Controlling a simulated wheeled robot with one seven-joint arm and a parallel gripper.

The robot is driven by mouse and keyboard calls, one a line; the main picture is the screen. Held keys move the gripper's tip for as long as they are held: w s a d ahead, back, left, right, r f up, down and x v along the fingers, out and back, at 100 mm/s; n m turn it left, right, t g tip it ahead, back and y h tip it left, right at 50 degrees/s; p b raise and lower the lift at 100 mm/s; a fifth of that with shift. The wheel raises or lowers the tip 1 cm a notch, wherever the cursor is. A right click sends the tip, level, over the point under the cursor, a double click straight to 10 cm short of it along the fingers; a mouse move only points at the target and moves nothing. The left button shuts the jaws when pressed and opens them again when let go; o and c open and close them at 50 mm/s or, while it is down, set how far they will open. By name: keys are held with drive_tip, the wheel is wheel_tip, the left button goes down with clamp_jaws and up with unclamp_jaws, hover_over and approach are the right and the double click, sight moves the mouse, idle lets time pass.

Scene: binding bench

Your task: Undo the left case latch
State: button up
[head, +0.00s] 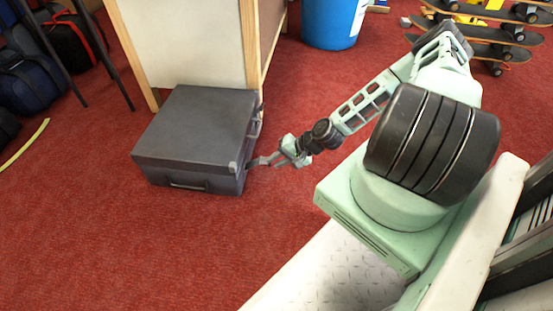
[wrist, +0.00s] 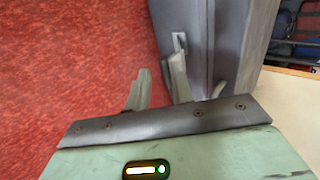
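The dark grey case (head: 195,125) lies shut on the red carpet, and part of its side shows in the wrist view (wrist: 228,45). A small light grey fitting (wrist: 180,42), which looks like latch hardware, is on that side. My gripper (head: 255,162) is low at the case's near right corner. In the wrist view my gripper (wrist: 165,88) has its pale fingers spread apart, close to the case side. A pale upright piece stands between the outer tips; I cannot tell whether it is a finger or a latch lever. Contact with the case cannot be made out.
A pale cabinet with wooden edges (head: 185,40) stands right behind the case. A blue bin (head: 330,22) and a rack of skateboards (head: 490,35) are farther back. Bags (head: 30,80) lie at the left. The carpet in front of the case is clear.

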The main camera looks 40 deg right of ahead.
drive_tip(key=shift+r, duration=0.1)
drive_tip(key=p+v, duration=0.8)
drive_tip(key=v, duration=0.9)
drive_tip(key=shift+s, duration=0.1)
